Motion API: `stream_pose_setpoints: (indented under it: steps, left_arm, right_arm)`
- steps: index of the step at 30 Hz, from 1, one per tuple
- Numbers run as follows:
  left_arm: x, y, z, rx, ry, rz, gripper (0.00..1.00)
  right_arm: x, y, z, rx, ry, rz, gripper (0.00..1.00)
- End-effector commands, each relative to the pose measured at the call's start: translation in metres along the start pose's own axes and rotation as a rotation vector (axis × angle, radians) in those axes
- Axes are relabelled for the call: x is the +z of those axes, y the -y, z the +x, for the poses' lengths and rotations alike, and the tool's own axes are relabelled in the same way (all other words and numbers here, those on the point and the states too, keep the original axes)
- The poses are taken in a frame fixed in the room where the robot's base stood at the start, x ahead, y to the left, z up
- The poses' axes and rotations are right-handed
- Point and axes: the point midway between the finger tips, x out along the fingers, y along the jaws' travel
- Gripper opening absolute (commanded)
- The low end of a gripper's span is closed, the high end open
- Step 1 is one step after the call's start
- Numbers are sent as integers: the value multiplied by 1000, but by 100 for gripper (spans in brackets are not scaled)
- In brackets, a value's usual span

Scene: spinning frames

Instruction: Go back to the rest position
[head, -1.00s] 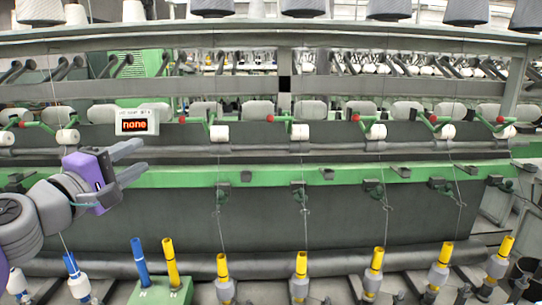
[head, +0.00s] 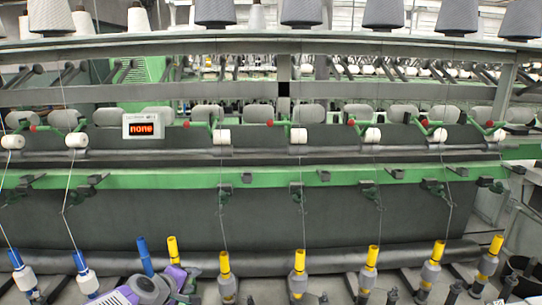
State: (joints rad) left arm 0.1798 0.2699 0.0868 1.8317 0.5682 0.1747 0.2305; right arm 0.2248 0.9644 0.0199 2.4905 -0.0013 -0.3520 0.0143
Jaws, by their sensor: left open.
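My left gripper (head: 187,284) is low at the bottom edge of the head view, left of centre, with its purple and grey parts partly cut off by the frame. It is open, and I see nothing held in it. It hides most of the green box where a loose blue tube (head: 145,256) and a loose yellow tube (head: 173,249) stand upright. My right gripper is out of view.
The spinning frame spans the view, with a green rail (head: 270,177) across it. A row of spindles with yellow tubes (head: 299,262) stands along the bottom. Blue-topped spindles (head: 82,264) stand at the left. A display (head: 144,126) reads "none".

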Motion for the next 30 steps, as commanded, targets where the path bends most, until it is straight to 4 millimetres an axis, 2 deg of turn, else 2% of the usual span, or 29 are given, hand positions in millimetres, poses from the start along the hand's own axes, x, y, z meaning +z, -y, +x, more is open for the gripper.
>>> stream_pose_setpoints:
  steps: [1, 3, 7, 11, 12, 15, 18, 21, 24, 30]
  left_arm:
    - [18, 32, 19, -71, 34, 31, 41]
    - [44, 76, 38, -155, 77, 87, 41]
    - [99, 158, 59, -293, 183, 203, 41]
    - [163, 235, 57, -399, 321, 328, 41]
    - [183, 257, 52, -424, 369, 366, 41]
    - [232, 303, 31, -465, 492, 452, 41]
    - [272, 336, 7, -480, 602, 517, 41]
    - [298, 355, -13, -480, 679, 558, 41]
    - [312, 364, -24, -477, 721, 579, 41]
    - [316, 367, -28, -474, 733, 586, 41]
  right_arm:
    - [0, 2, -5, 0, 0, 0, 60]
    - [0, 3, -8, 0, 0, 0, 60]
    - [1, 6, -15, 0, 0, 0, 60]
    - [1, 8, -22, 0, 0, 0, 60]
    - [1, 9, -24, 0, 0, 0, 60]
    - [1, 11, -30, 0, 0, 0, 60]
    - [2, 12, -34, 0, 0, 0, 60]
    - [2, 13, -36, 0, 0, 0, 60]
    - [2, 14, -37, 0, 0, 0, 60]
    - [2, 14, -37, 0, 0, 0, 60]
